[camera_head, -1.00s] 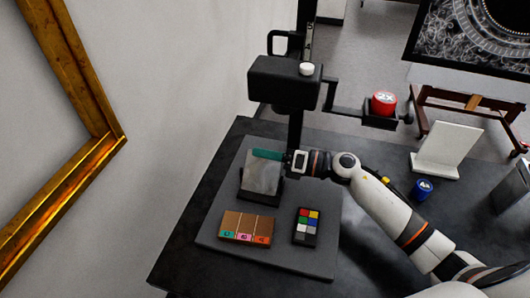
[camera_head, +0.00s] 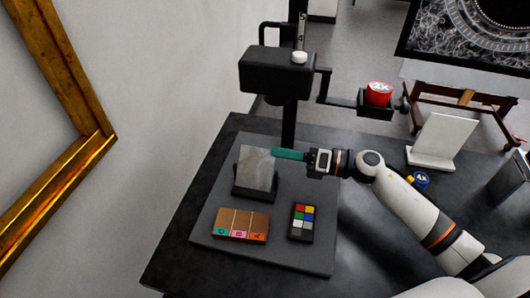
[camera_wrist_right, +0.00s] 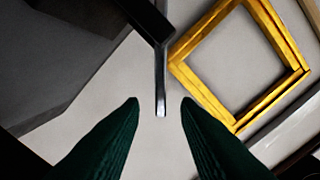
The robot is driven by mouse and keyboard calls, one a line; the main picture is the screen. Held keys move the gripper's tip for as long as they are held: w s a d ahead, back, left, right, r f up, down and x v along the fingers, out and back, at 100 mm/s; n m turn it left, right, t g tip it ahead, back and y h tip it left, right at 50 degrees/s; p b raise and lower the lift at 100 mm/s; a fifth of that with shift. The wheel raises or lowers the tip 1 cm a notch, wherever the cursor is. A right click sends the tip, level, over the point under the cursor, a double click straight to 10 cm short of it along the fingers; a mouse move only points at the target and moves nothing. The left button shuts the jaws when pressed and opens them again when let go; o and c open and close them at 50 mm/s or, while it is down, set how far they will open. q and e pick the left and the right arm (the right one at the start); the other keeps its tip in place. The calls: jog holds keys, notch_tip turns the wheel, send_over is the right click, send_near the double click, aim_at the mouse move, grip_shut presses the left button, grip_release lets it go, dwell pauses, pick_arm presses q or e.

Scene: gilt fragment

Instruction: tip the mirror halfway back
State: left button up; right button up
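The mirror (camera_head: 257,168) is a small grey pane in a dark stand on the dark grey board. It leans back slightly; its exact tilt is hard to judge. My right gripper (camera_head: 274,154) has teal fingers and is at the mirror's upper right edge. In the right wrist view the two fingertips (camera_wrist_right: 159,101) are apart, with a thin dark upright piece with a pale tip (camera_wrist_right: 160,88) ahead of the gap. It may be the mirror edge-on; I cannot tell whether the fingers touch it. My left gripper is not in view.
A wooden block with coloured labels (camera_head: 241,223) and a colour chart (camera_head: 302,222) lie on the board (camera_head: 270,255). A black column with a head (camera_head: 276,75) and an arm carrying a red 2X cap (camera_head: 378,93) rises behind. A gold frame (camera_wrist_right: 190,75) hangs on the wall.

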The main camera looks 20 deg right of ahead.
jog(key=shift+b+v, duration=0.55)
jog(key=shift+v, duration=2.4)
